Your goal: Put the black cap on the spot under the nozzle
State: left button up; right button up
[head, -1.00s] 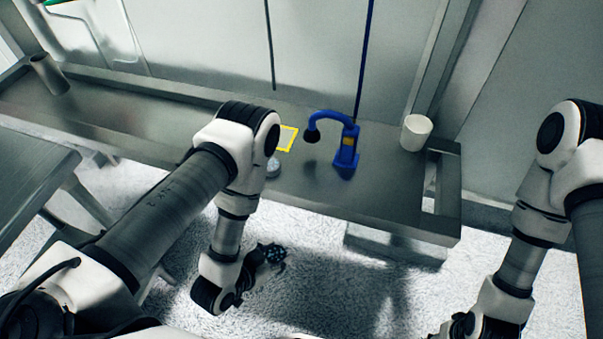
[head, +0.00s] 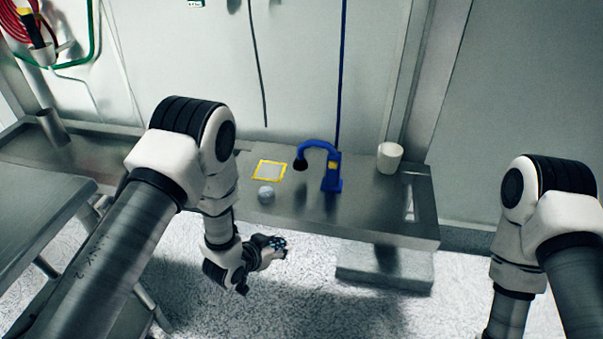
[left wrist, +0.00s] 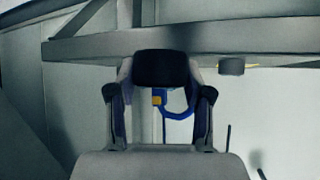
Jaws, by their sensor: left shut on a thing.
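My left gripper (head: 272,247) is in front of the bench's near edge and below the blue stand in the head view. In the left wrist view its two fingers (left wrist: 161,105) are shut on the black cap (left wrist: 166,68). The cap is hard to make out in the head view. The blue stand (head: 331,180) curves over to a black nozzle (head: 300,165) above the bench; part of it also shows behind the fingers in the left wrist view (left wrist: 180,113). A yellow-edged square (head: 257,170) lies left of the nozzle. My right gripper is out of view.
The metal bench (head: 375,212) runs along the wall. A small grey round thing (head: 265,195) sits near its front edge. A white cup (head: 389,158) stands at right, a grey cylinder (head: 52,128) at far left. A separate table (head: 40,215) stands at left.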

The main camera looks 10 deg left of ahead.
aim_at(300, 182)
jog(key=i, duration=1.1)
